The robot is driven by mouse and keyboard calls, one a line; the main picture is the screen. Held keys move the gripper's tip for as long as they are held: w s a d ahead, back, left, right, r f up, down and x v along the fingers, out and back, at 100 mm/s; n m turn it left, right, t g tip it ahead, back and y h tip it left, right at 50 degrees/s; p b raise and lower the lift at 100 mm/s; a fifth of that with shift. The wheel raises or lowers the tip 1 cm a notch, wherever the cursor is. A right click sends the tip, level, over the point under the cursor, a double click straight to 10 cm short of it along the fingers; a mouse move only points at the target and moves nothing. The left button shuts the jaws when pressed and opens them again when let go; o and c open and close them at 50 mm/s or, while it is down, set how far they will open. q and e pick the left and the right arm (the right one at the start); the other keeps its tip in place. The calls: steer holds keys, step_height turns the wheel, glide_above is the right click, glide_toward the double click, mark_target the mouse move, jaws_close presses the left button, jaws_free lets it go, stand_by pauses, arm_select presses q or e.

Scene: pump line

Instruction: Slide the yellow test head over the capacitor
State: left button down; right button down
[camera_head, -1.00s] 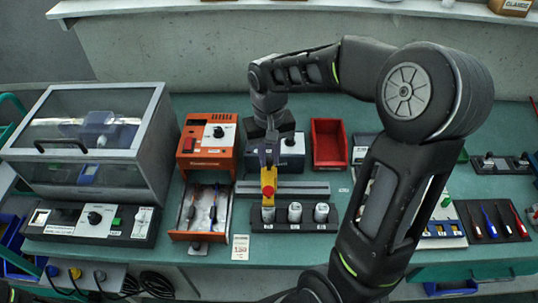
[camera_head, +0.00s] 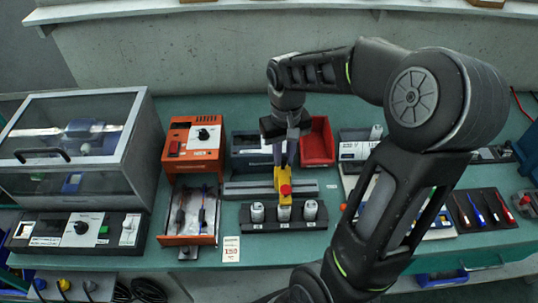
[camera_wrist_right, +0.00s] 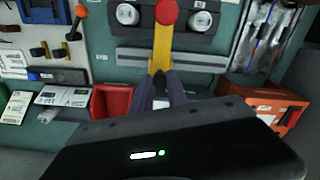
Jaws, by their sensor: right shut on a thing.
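The yellow test head (camera_head: 280,180) has a red knob on its front end. My right gripper (camera_head: 286,158) is shut on it, and the wrist view shows the jaws (camera_wrist_right: 162,82) around its near end. Three pale capacitors stand upright in a black rack: left (camera_head: 257,212), middle (camera_head: 284,213) and right (camera_head: 310,210). The head's red end lines up with the middle capacitor and partly hides its top in the head view. In the wrist view the head (camera_wrist_right: 162,45) hides the middle one; whether it touches it I cannot tell. My left gripper is not in view.
A grey rail (camera_head: 245,191) runs behind the rack. An orange unit with an open drawer (camera_head: 192,205) stands left, a red bin (camera_head: 318,142) behind right. A large clear-lidded case (camera_head: 100,130) fills the left side. My right arm covers part of the bench at right.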

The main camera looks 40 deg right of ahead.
steer(key=c, duration=1.3)
jaws_free()
step_height(320, 180, up, 8)
steer(key=shift+f+b, duration=0.1)
steer(key=shift+b, duration=0.25)
